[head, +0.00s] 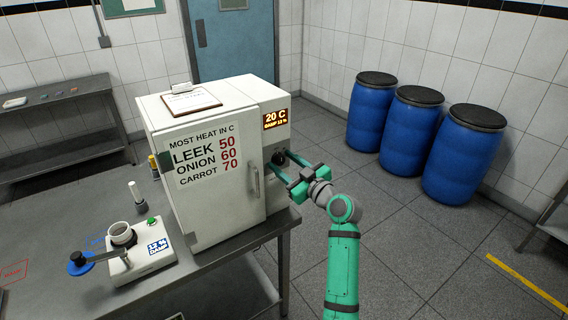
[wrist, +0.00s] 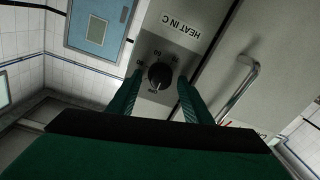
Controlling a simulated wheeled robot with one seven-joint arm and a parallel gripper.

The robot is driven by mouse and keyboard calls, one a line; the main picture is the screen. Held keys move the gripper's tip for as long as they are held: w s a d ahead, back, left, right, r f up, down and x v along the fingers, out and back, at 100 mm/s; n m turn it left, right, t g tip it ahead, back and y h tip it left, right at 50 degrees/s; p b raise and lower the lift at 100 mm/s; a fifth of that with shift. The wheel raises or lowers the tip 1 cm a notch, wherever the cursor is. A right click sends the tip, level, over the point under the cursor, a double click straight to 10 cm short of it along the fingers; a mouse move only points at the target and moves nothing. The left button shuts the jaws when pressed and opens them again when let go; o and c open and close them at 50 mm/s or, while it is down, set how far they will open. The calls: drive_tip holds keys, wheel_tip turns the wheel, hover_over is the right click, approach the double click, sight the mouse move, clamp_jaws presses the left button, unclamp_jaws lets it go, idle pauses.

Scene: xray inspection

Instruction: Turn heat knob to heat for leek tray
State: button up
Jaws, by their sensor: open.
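The heat knob (wrist: 159,76) is black and round, on a grey dial plate with small numbers around it. Its pale mark points to the label at the lower side in the wrist view, which seems to read OFF. In the head view the knob (head: 278,158) is on the cabinet's right front, under a display (head: 275,119) reading 20 C and DAMP 12 %. My gripper (wrist: 160,82) is open, with one green finger on each side of the knob; contact cannot be told. A sign (head: 203,152) lists leek 50, onion 60, carrot 70. No leek tray is visible; the cabinet door is shut.
The white cabinet (head: 236,205) stands on a metal table (head: 200,280). Its door handle (wrist: 239,92) is close to my right finger in the wrist view. A damp meter (head: 140,262) reads 12 %. Blue barrels (head: 412,128) stand behind on the right.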

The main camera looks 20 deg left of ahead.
drive_tip(key=shift+c, duration=0.6)
drive_tip(key=c, duration=0.9)
drive_tip(key=shift+c, duration=0.2)
drive_tip(key=m, duration=0.4)
drive_tip(key=shift+m, duration=0.3)
drive_tip(key=m, duration=0.5)
drive_tip(key=shift+w+d+m+t, duration=0.1)
drive_tip(key=shift+m+t, duration=0.2)
drive_tip(key=m, duration=0.5)
drive_tip(key=shift+f+m, duration=0.1)
drive_tip(key=shift+m, duration=0.3)
drive_tip(key=m, duration=0.4)
drive_tip(key=shift+f, duration=0.1)
drive_tip(key=shift+m+t, duration=0.4)
